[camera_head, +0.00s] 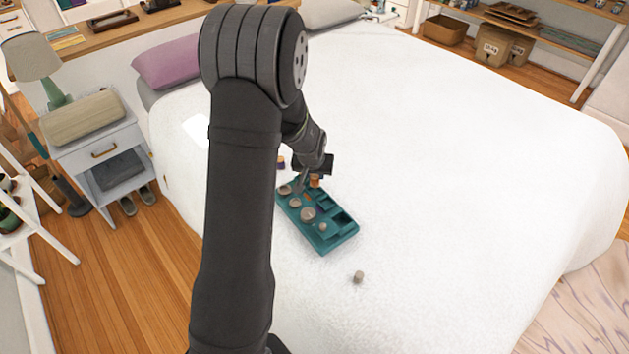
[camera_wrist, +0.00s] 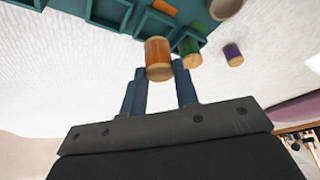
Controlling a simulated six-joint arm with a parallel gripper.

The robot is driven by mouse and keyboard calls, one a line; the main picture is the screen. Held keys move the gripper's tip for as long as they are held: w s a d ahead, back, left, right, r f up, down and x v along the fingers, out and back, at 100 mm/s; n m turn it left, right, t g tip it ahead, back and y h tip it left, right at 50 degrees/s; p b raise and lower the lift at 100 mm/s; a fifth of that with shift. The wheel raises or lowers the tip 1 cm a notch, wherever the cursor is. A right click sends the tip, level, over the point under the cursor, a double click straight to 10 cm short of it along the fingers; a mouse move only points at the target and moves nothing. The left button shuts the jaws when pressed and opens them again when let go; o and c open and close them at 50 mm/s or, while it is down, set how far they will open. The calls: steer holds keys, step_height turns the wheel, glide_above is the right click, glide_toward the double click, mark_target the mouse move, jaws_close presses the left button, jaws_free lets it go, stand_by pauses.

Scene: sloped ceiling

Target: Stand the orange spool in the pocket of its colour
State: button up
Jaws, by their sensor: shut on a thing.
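The orange spool (camera_wrist: 158,52) has pale wooden ends and sits between the two blue fingertips of my gripper (camera_wrist: 159,70), which is shut on it. In the head view the orange spool (camera_head: 315,181) shows just under my gripper (camera_head: 314,174), at the far end of the teal tray (camera_head: 323,246). In the wrist view the tray (camera_wrist: 62,8) spans the top, and an orange-floored pocket (camera_wrist: 165,7) shows empty beyond the spool. I cannot tell the exact height of the spool above the tray.
A green spool (camera_wrist: 189,50) is close to the right of the held spool, at the tray's edge. A purple spool (camera_wrist: 233,55) stands apart on the white bed (camera_head: 450,170). A small pale piece (camera_head: 358,277) lies nearer the front. Round pieces (camera_head: 307,214) sit along the tray's left side.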

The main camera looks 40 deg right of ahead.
mark_target(314, 178)
steer(key=shift+f, duration=1.75)
steer(key=shift+f, duration=0.1)
steer(key=o, duration=0.9)
steer(key=shift+o, duration=0.2)
steer(key=v, duration=1.2)
steer(key=shift+d, duration=0.1)
steer(key=shift+w, duration=0.1)
